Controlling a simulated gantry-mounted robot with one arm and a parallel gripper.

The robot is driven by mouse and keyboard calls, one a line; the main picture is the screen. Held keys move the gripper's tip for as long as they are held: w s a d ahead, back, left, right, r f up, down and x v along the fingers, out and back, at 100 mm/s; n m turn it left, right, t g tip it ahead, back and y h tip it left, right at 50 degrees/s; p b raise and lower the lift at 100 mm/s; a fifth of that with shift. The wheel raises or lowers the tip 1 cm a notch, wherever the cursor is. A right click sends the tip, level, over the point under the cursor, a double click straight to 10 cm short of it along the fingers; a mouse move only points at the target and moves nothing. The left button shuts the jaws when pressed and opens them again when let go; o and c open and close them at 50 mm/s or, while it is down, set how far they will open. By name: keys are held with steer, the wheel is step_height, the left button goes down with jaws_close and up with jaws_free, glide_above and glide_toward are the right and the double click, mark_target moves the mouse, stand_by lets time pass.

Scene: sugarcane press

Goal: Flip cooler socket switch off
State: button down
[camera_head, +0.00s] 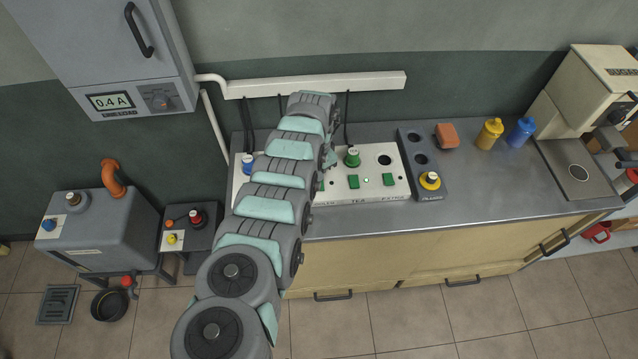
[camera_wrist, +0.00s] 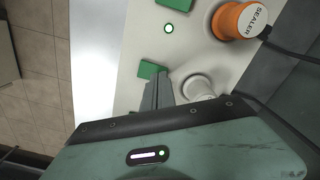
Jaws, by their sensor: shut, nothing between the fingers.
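A white socket panel (camera_head: 375,186) lies on the counter, with green switches such as one at its right (camera_head: 388,179). My arm covers its middle in the head view, and my gripper's tip is hidden there. In the wrist view my gripper (camera_wrist: 158,90) is shut and empty, its fingers close beside a green switch (camera_wrist: 150,69). I cannot tell whether they touch. Another green switch (camera_wrist: 176,4) shows at the top, near a lit green lamp (camera_wrist: 168,28). A white plug (camera_wrist: 197,86) is partly hidden by my gripper.
An orange plug marked SEALER (camera_wrist: 238,20) stands on the panel. A green plug (camera_head: 352,157) and a blue plug (camera_head: 248,163) are also there. A grey holder (camera_head: 414,148) with a yellow plug (camera_head: 430,181) stands right. The counter's right middle (camera_head: 480,180) is clear. A wall meter (camera_head: 110,102) reads 0.4 A.

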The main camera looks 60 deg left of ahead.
steer(key=shift+f+b, duration=0.4)
steer(key=shift+f, duration=0.1)
step_height(320, 180, up, 7)
steer(key=p, duration=0.7)
steer(key=shift+r+p, duration=0.1)
steer(key=shift+p, duration=0.2)
stand_by(0.6)
